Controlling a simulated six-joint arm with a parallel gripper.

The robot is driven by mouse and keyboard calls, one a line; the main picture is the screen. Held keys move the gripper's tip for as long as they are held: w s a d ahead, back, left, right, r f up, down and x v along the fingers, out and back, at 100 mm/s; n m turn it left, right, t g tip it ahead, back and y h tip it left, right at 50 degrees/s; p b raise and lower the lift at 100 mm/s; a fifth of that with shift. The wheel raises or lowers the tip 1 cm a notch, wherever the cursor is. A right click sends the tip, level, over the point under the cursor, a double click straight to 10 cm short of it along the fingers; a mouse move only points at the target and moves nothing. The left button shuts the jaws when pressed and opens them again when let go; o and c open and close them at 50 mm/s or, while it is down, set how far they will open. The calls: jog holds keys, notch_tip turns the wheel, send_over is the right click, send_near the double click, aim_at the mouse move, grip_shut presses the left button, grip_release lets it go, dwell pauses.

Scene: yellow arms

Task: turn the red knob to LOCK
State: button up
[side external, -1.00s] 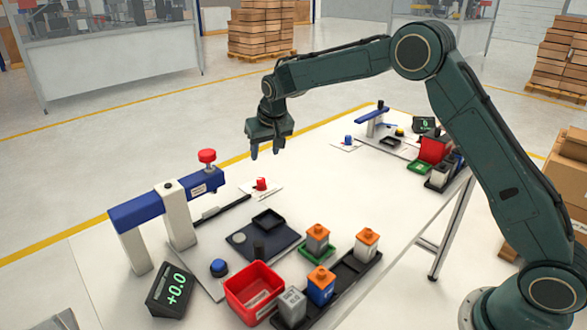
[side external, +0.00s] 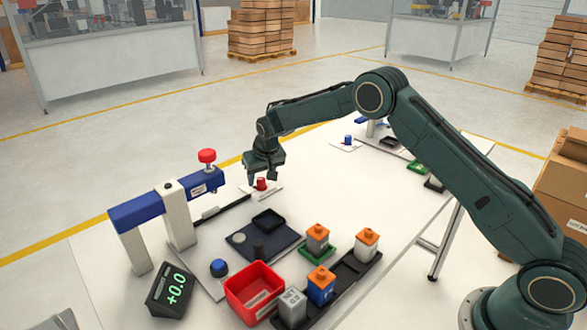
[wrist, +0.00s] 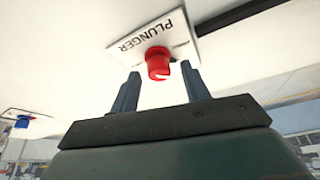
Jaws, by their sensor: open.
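The red knob (side external: 261,185) stands on a small white plate on the table. In the wrist view the knob (wrist: 158,64) sits on the plate (wrist: 125,43), which is printed PLUNGER; other print on it is too small to read. My gripper (side external: 262,177) is low at the knob and points down. In the wrist view my open gripper (wrist: 160,74) has one finger on each side of the knob, with gaps visible. The knob is not gripped.
A blue-and-white press frame (side external: 157,208) with a red top knob (side external: 207,156) stands at left. A dark tray (side external: 268,246), red bin (side external: 254,292) and several orange-topped blocks lie in front. A blue knob (side external: 348,139) stands on another plate behind.

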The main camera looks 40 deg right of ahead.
jog(key=shift+f, duration=0.1)
jog(key=shift+c, duration=0.3)
jog(key=c, duration=0.9)
jog(key=shift+m, duration=0.3)
jog(key=m, duration=0.2)
jog(key=m+h, duration=0.1)
jog(key=m, duration=0.1)
jog(key=shift+w+a+g+h, duration=0.1)
jog(key=shift+a+g+h, duration=0.05)
jog(key=shift+g+h, duration=0.15)
jog(key=shift+m+g+h, duration=0.6)
jog(key=shift+m+g, duration=0.1)
jog(key=shift+m, duration=2.3)
